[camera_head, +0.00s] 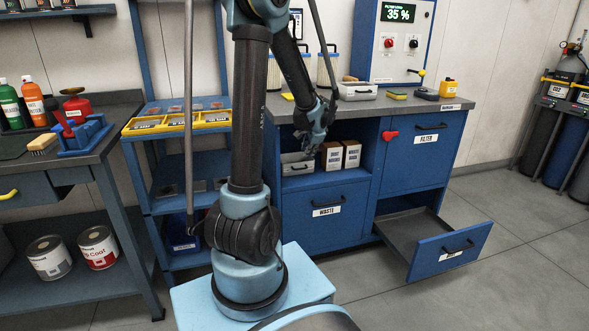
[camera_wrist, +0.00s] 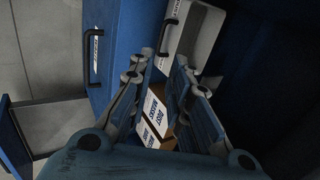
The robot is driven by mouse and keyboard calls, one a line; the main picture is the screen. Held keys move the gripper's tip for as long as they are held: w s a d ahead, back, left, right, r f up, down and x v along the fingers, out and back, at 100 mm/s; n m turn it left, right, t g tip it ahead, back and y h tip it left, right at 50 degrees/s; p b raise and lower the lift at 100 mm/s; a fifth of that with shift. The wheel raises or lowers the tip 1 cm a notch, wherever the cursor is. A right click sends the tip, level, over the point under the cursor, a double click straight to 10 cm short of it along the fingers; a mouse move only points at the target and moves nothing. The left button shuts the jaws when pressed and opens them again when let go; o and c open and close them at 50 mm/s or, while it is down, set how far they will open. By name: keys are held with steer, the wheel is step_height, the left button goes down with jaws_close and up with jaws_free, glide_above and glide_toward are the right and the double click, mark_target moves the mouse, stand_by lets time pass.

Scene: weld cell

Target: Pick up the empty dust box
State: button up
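A light grey box with a dark handle (camera_head: 297,166) sits at the left of the cabinet's open niche. It shows in the wrist view (camera_wrist: 197,38) just beyond my fingertips, with its handle to the left. A similar pale box with a dark handle (camera_head: 357,91) stands on the counter. I cannot tell from these views which box is empty. My gripper (camera_head: 311,145) points down at the niche's front. In the wrist view my gripper (camera_wrist: 162,63) is open, fingers apart with nothing between the tips.
Two dust mask boxes (camera_head: 341,155) stand in the niche just right of the grey box. The blue waste drawer (camera_head: 325,212) below is shut. An empty drawer (camera_head: 405,229) stands pulled out at lower right. A blue rack with a yellow tray (camera_head: 178,123) stands left.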

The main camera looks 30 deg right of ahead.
mark_target(296, 165)
steer(key=shift+x, duration=8)
steer(key=shift+w+r, duration=0.15)
jaws_close()
